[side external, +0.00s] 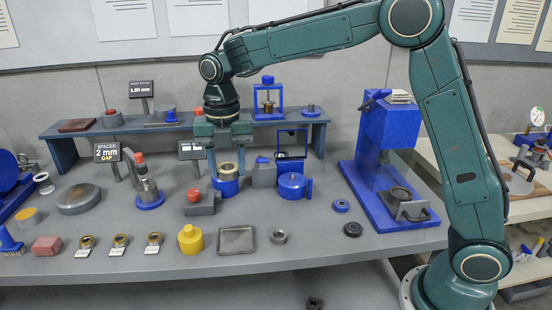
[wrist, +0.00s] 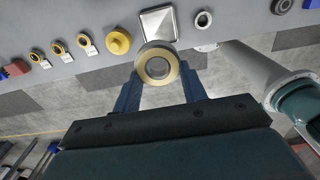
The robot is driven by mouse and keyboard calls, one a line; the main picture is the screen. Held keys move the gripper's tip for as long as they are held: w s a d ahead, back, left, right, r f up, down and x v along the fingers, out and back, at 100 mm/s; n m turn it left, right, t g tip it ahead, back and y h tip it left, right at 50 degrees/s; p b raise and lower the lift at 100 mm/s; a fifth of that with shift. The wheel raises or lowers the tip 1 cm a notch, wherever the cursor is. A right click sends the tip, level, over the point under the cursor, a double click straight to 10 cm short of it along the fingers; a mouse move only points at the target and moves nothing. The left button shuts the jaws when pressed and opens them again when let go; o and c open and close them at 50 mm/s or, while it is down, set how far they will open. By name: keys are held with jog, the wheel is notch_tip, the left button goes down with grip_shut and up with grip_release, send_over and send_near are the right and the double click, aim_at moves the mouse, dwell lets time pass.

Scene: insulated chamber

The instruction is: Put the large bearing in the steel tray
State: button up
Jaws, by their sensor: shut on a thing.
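The large bearing (wrist: 144,66), a wide ring with a tan face and a grey centre, is between the two fingers of my gripper (wrist: 160,70) in the wrist view. My gripper is shut on it. In the side view my gripper (side external: 228,170) points down with the bearing (side external: 228,167) between its fingers, directly above a blue round base (side external: 226,187). I cannot tell whether the bearing touches that base. The steel tray (side external: 236,240) is a shallow, empty square at the bench front; it also shows in the wrist view (wrist: 158,22), just past the bearing.
A yellow weight-like piece (side external: 190,240) stands left of the tray, and a small steel ring (side external: 279,237) lies right of it. A grey block with a red knob (side external: 201,203) and a blue pot (side external: 293,186) flank the blue base. A blue press (side external: 385,145) stands at right.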

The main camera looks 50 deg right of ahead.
aim_at(236, 244)
notch_tip(236, 244, down, 20)
dwell(1.1)
jog(key=shift+f, duration=0.15)
jog(key=o, duration=0.8)
notch_tip(236, 244, up, 12)
jog(key=shift+r, duration=0.15)
dwell(0.3)
dwell(0.5)
